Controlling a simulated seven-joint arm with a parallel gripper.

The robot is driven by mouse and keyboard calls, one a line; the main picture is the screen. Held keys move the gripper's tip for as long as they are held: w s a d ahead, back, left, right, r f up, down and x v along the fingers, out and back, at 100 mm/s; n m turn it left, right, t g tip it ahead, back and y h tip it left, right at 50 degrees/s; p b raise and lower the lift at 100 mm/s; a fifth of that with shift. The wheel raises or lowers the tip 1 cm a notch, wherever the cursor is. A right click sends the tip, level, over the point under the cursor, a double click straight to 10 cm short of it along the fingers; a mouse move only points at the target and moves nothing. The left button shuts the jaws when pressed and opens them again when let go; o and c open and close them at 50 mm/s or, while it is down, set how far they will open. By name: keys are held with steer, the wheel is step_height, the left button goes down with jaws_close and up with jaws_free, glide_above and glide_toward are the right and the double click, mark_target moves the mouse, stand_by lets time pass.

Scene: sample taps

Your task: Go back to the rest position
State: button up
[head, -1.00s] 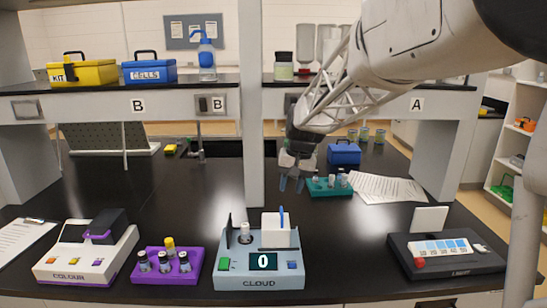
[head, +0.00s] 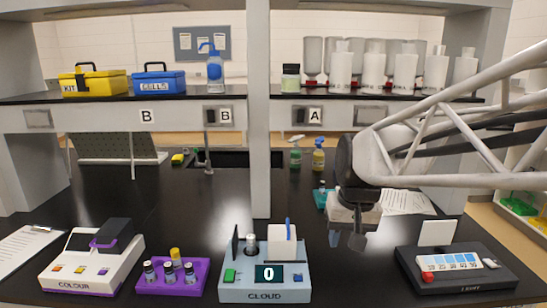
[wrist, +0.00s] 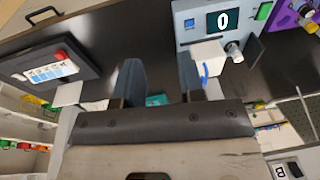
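My gripper (head: 346,240) hangs in the air above the bench, between the CLOUD meter and the LIGHT box in the head view. In the wrist view its two blue-grey fingers (wrist: 160,75) stand apart with nothing between them. The gripper is open and empty and touches nothing that I can see. My arm reaches in from the right and hides part of the back of the bench.
The CLOUD meter (head: 264,277) stands left of my gripper, the LIGHT box (head: 455,270) to its right. Farther left are a purple vial rack (head: 172,277) and the COLOUR meter (head: 91,262). A teal rack (head: 320,199) sits behind my gripper. A post (head: 259,120) rises behind the CLOUD meter.

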steer(key=s+d+f, duration=0.2)
steer(key=s, duration=0.6)
steer(key=s+d+f+t+h, duration=0.1)
steer(key=s+d+f, duration=0.1)
steer(key=s, duration=0.6)
steer(key=shift+s+f, duration=0.4)
